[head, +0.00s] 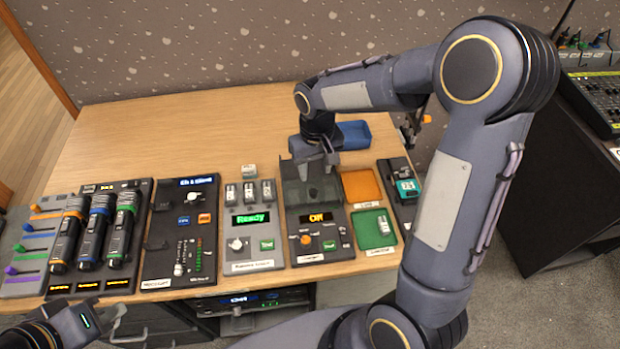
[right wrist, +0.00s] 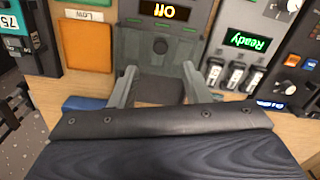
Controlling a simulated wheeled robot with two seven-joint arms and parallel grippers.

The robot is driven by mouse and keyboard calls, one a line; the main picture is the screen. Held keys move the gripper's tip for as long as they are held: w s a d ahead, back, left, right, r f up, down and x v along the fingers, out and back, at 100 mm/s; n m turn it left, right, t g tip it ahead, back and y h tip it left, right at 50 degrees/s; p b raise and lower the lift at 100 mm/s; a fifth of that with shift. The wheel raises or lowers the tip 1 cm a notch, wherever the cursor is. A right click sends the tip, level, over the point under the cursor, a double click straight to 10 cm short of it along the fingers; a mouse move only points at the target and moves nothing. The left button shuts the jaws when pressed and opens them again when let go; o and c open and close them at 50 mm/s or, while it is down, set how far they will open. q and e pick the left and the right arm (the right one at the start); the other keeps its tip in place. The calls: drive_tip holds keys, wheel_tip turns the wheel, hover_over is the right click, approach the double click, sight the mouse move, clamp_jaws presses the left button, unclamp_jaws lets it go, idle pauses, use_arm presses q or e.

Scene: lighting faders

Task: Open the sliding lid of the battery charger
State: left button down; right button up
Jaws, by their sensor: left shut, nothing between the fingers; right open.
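The battery charger (head: 319,256) is a dark panel with an orange "Off" display and an orange knob. Its greenish-grey sliding lid (head: 311,192) covers the upper part and looks shut; it also shows in the right wrist view (right wrist: 143,45), with a dark round spot in it. My right gripper (head: 316,169) is open at the back end of the lid, its fingers (right wrist: 160,82) spread apart and pointing at it. I cannot tell if they touch it. My left gripper (head: 102,326) is shut and empty at the lower left, off the table's front edge.
A "Ready" device (head: 252,256) with several batteries stands left of the charger. An orange tray (head: 361,186) and a green tray (head: 370,238) holding a battery lie to its right. The table's back left is clear.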

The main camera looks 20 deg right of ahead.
sight(314, 191)
drive_tip(key=shift+w+a+f, duration=0.1)
drive_tip(key=shift+w+f, duration=0.15)
drive_tip(key=shift+f, duration=0.1)
wheel_tip(314, 191, down, 8)
drive_tip(key=shift+r, duration=0.2)
drive_tip(key=shift+c, duration=0.4)
clamp_jaws()
